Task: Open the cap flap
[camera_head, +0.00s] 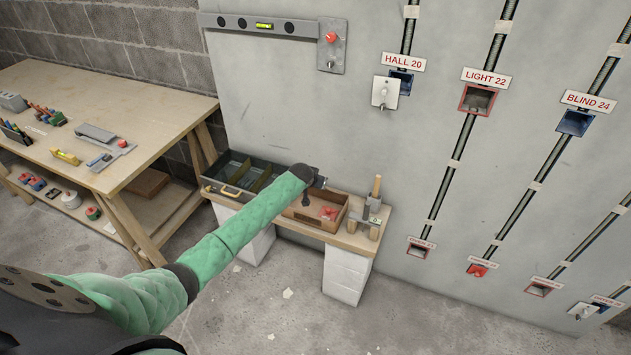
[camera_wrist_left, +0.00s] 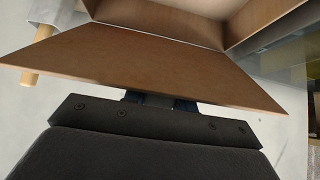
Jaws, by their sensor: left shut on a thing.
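A brown box (camera_head: 311,222) stands on the low plank bench against the wall, with red pieces (camera_head: 328,213) inside it. My left gripper (camera_head: 306,198) reaches down at this box. In the left wrist view, the brown flap (camera_wrist_left: 150,58) spreads in front of the gripper (camera_wrist_left: 160,101), which is shut on its near edge. The box interior (camera_wrist_left: 180,22) shows beyond the flap. The fingertips are mostly hidden by the flap, and in the head view my wrist hides part of the box. My right gripper is not in view.
A dark compartment tray (camera_head: 232,178) sits left of the box. A wooden-handled tool (camera_head: 375,190) stands close on its right. The grey wall (camera_head: 300,110) rises right behind. A workbench (camera_head: 100,110) stands at the left. The floor in front is mostly clear.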

